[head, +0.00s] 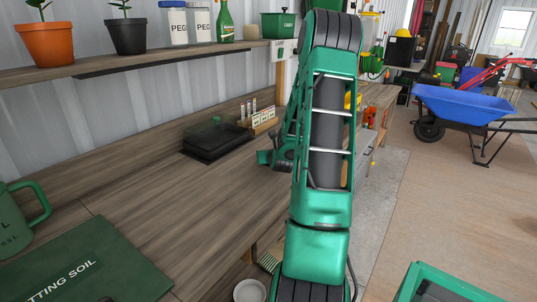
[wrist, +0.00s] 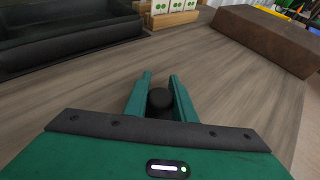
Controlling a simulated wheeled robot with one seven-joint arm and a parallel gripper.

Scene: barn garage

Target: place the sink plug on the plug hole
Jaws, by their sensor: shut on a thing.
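My gripper (wrist: 160,82) is shut on a small round black thing, which looks like the sink plug (wrist: 159,102), held between its two green fingers over the wooden bench (wrist: 215,70). Whether the plug touches the bench cannot be told. In the head view my gripper (head: 266,158) shows partly beside my arm, above the bench near the black tray; the plug cannot be made out there. No plug hole can be made out in either view.
A black tray with a clear lid (head: 215,138) stands against the wall, with a wooden rack of cards (head: 262,122) beside it. A brown block (wrist: 270,38) lies right of my gripper. The middle bench is clear.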

